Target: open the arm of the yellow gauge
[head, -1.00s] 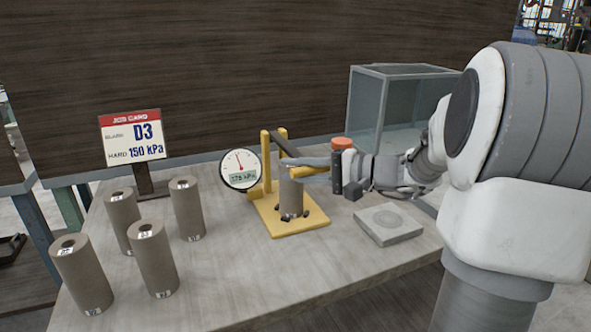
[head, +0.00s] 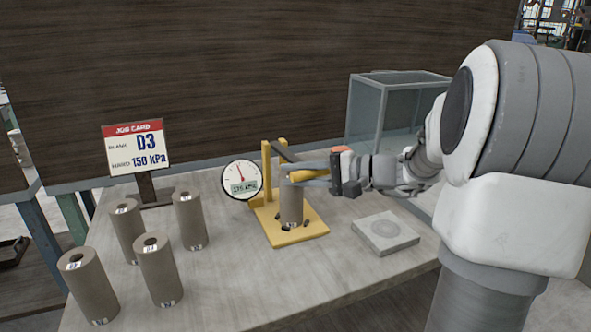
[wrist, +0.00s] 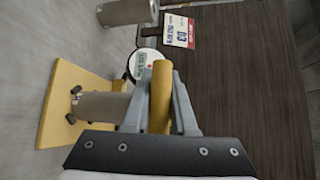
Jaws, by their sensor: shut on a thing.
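The yellow gauge has a flat base (head: 297,236), upright yellow posts (head: 266,172) and a round white dial (head: 241,180) with a red needle. A grey-brown clay cylinder (head: 291,206) stands upright on the base. My gripper (head: 303,176) is at the gauge's arm, above the cylinder, reaching in from the right. In the wrist view, the yellow arm (wrist: 161,95) lies between my two grey fingers, which are shut on it. The dial also shows in the wrist view (wrist: 146,64).
Several clay cylinders (head: 158,272) stand at the left of the table. A job card (head: 136,148) reads D3 and 150 kPa. A glass-sided box (head: 390,112) stands behind my gripper. A square grey slab (head: 385,234) lies at the front right.

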